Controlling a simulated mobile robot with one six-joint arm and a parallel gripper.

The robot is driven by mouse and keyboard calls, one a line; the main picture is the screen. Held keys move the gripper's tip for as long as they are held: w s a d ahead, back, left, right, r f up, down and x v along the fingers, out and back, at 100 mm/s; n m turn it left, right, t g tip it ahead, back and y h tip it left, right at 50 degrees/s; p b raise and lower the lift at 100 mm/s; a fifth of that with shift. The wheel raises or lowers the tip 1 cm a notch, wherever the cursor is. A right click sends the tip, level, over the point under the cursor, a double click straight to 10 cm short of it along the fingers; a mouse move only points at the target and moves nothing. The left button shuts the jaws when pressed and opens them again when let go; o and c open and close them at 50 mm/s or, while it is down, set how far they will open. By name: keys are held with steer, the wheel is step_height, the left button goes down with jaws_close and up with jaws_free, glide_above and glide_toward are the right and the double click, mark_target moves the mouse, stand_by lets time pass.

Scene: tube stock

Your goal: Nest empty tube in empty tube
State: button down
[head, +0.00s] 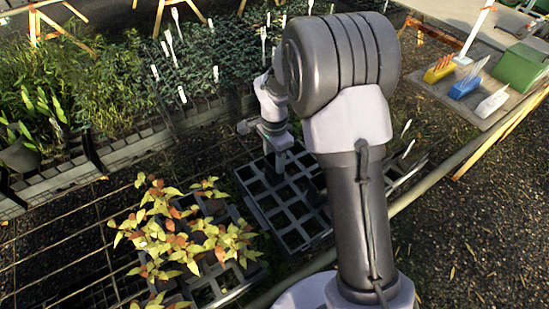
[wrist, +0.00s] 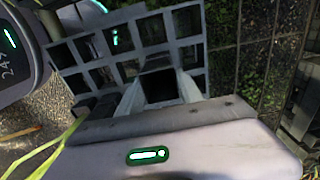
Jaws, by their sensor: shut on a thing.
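My gripper (head: 280,156) reaches down to the far end of a grey grid tray (head: 268,207) in the head view. In the wrist view its two pale fingers (wrist: 160,84) stand either side of a dark square empty tube (wrist: 159,90), and it is shut on that tube. The tray's open square cells (wrist: 183,27) lie just beyond it. The tube's lower part is hidden, and I cannot tell whether it is inside another tube. Other dark tube-like shapes (wrist: 97,104) show left of the fingers; I cannot tell if they are empty.
Yellow-and-red seedlings (head: 188,232) stand in a tray left of the grid tray. Dense green plants with white labels (head: 170,47) fill the bench behind. A board (head: 497,104) with coloured blocks and a green box (head: 521,68) is at the upper right. My arm hides part of the tray.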

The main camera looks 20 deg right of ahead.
steer(key=shift+f+b, duration=0.3)
steer(key=c, duration=0.7)
jaws_free()
step_height(320, 180, up, 18)
steer(key=p, duration=0.6)
steer(key=shift+f, duration=0.25)
